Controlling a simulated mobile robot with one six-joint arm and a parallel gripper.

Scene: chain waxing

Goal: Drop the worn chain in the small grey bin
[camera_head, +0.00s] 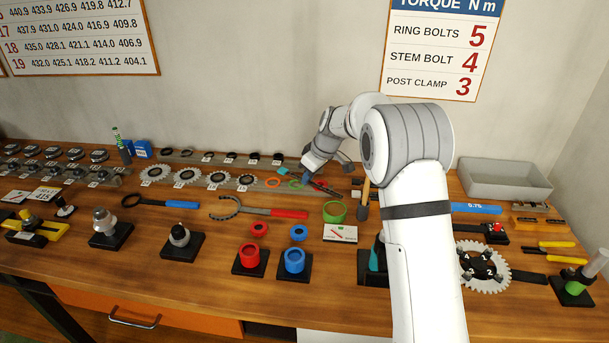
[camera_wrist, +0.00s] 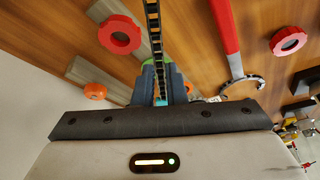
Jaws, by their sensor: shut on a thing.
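My gripper (camera_wrist: 161,82) is shut on a dark link chain, the worn chain (camera_wrist: 154,25), which runs from between the fingers to the top edge of the wrist view. In the head view my gripper (camera_head: 308,176) is low over the back middle of the bench, near the small coloured rings. There the chain is too small to make out clearly. An open grey bin (camera_head: 508,190) stands at the back right of the bench, well to the right of my gripper. I see nothing in it from this angle.
My arm crosses the right middle of the bench. Toothed chainrings (camera_head: 185,176) line the back. A red-handled chain whip (camera_head: 258,211) lies in front of my gripper. A green ring (camera_head: 334,211) and a blue tool (camera_head: 478,209) lie between the whip and the bin side.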

